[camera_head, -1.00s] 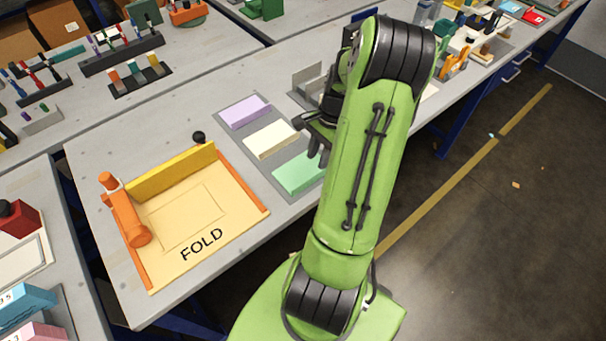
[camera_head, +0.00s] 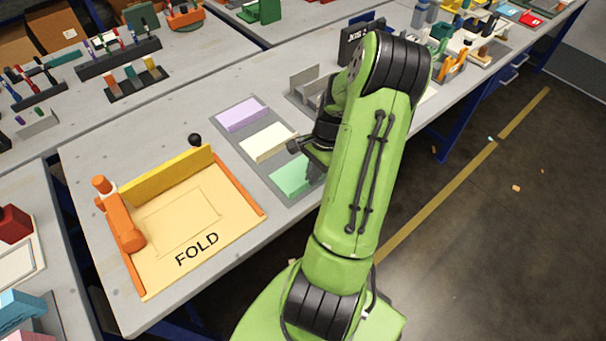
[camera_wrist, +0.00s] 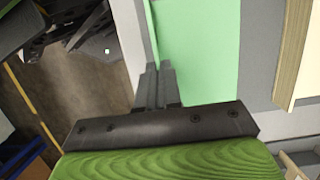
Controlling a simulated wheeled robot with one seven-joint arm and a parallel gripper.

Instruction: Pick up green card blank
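The green card blank (camera_head: 291,177) lies at the near end of a grey mat, as the top of a green block or stack. In the wrist view the green surface (camera_wrist: 200,50) fills the upper middle, with a paler side edge at its left. My gripper (camera_wrist: 159,72) has its two fingers close together at that left edge, overlapping it in view. Whether they touch it, or have a card edge between them, I cannot tell. In the head view my gripper is at the right of the green block, and my arm hides its fingertips.
Cream (camera_head: 267,142) and lilac (camera_head: 242,114) blocks lie on the same grey mat (camera_head: 250,165). A fold station (camera_head: 228,222) with a yellow flap and orange lever stands to the left. A grey bracket (camera_head: 305,84) stands behind. The table's front edge is close.

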